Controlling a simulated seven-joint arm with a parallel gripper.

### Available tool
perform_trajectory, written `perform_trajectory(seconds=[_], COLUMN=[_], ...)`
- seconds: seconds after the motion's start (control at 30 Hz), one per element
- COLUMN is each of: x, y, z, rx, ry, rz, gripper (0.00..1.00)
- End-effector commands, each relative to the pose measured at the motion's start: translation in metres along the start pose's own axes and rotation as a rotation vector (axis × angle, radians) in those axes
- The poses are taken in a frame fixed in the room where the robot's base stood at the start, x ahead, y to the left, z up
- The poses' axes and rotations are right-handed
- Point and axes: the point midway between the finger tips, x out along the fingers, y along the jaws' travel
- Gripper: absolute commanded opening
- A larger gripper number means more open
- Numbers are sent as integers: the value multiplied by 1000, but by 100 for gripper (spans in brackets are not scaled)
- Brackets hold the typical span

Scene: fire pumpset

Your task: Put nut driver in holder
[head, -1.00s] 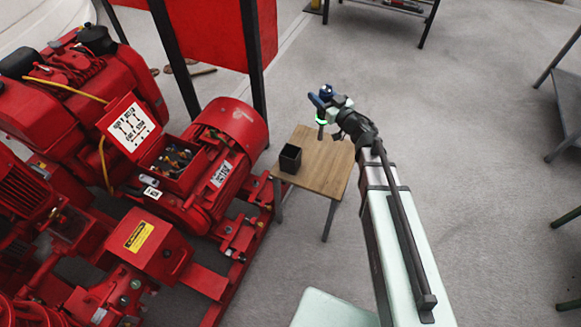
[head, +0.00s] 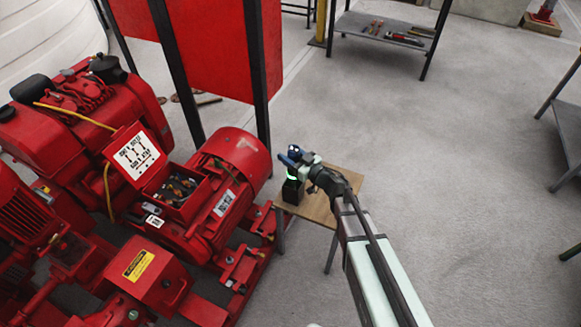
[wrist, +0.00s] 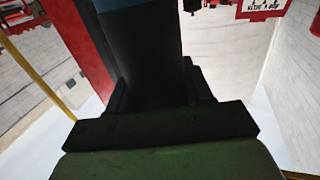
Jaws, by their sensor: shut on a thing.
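The holder (head: 290,194) is a small black open-topped box on the little wooden table. My gripper (head: 294,168) is right over the holder in the head view and hides much of its top. My gripper is shut on a dark, thick object, taken to be the nut driver (wrist: 145,55), which fills the middle of the wrist view between the dark fingers. Its upper edge there looks bluish. The lower end of the nut driver is hidden, so I cannot tell whether it is inside the holder or just above it.
The wooden table (head: 318,208) is small, with bare wood right of the holder. A red engine and pump set (head: 205,185) stands close on the left. A red panel on dark posts (head: 220,50) rises behind. A shelf with tools (head: 385,32) is at the back.

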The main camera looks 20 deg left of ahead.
Motion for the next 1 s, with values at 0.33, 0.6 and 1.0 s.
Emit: perform_trajectory(seconds=[0.33,0.6,1.0], x=[0,0,0], y=[1,1,0], z=[18,46,50], rx=[2,1,1], ry=[1,2,2], rz=[1,0,0], gripper=[14,14,14])
